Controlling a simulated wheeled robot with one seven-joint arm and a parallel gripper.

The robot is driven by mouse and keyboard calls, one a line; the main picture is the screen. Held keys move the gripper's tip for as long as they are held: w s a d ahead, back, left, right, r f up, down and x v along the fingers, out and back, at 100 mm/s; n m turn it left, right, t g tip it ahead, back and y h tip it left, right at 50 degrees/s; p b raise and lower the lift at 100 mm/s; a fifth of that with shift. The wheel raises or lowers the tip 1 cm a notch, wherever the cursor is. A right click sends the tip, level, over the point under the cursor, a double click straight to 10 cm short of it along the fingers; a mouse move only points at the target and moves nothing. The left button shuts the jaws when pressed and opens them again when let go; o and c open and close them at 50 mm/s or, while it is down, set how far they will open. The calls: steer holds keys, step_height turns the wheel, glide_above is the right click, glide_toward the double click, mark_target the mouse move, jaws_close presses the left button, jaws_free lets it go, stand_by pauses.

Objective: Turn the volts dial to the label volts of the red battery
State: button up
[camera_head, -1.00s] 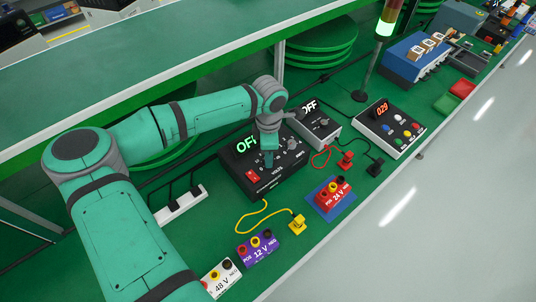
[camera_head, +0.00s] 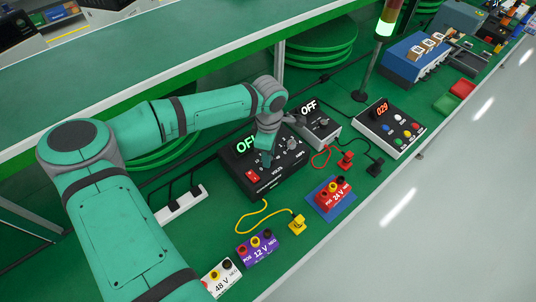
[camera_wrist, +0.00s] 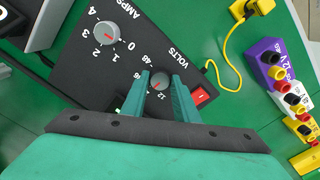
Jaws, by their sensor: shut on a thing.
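The black power supply (camera_head: 262,190) has a red switch and a lit display partly hidden by my arm. In the wrist view, my gripper (camera_wrist: 160,82) is shut on the volts dial (camera_wrist: 160,79), one finger on each side. The dial's red mark appears to face the 12 label; 36 and 48 also show, and the fingers hide part of the scale. My gripper also shows over the panel in the head view (camera_head: 266,157). The red battery (camera_head: 334,194) is labelled 24 V and stands on a blue mat (camera_head: 346,208).
The amps dial (camera_wrist: 107,33) is beside the volts dial. A purple 12 V battery (camera_head: 259,246) and a white 48 V battery (camera_head: 221,277) stand near the front edge. A yellow plug (camera_head: 297,222) and its cable lie nearby. A grey OFF meter (camera_head: 316,127) stands behind.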

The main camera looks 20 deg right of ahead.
steer(key=shift+s, duration=0.1)
steer(key=o, duration=1.1)
steer(key=shift+c, duration=0.2)
steer(key=shift+r, duration=0.1)
step_height(320, 180, up, 11)
steer(key=shift+f, duration=0.2)
